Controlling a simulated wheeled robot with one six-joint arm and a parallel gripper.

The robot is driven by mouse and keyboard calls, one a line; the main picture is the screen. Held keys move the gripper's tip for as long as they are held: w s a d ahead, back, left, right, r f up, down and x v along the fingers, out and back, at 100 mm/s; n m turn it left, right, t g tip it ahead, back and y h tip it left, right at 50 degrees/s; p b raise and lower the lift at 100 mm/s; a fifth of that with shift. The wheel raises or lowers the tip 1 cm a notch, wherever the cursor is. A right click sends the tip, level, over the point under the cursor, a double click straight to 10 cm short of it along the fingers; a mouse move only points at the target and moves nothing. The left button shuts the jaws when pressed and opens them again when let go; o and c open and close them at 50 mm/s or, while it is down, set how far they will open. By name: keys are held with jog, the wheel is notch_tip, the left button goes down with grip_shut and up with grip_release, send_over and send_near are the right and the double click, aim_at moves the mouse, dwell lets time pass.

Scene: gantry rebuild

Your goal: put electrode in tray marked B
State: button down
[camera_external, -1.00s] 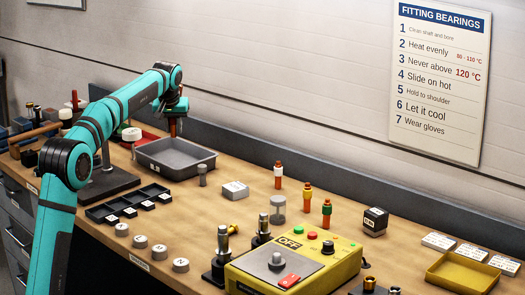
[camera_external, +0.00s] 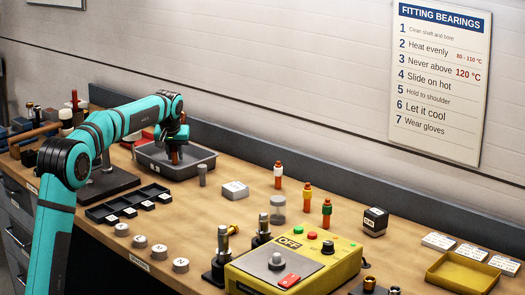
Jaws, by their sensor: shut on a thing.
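My gripper (camera_external: 176,146) is down over the grey tray at the back left, shut on a slim orange-brown electrode (camera_external: 175,157). The electrode hangs roughly upright, with its lower end within the tray's outline. I cannot tell whether it touches the tray floor. The grey tray (camera_external: 205,166) has a small pale label on its front, too small to read for certain. Three similar orange electrodes stand on the bench: one with a white band (camera_external: 278,176), one with a yellow band (camera_external: 307,198) and one with a green band (camera_external: 326,212).
A black compartment tray (camera_external: 129,206) and several round pale weights (camera_external: 140,242) lie in front of the grey tray. A yellow control box (camera_external: 290,265) and yellow tray (camera_external: 463,272) are at right. The back wall is close behind.

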jog(key=shift+f, duration=0.15)
jog(key=c, duration=1.2)
grip_release()
jog(key=v, duration=1.2)
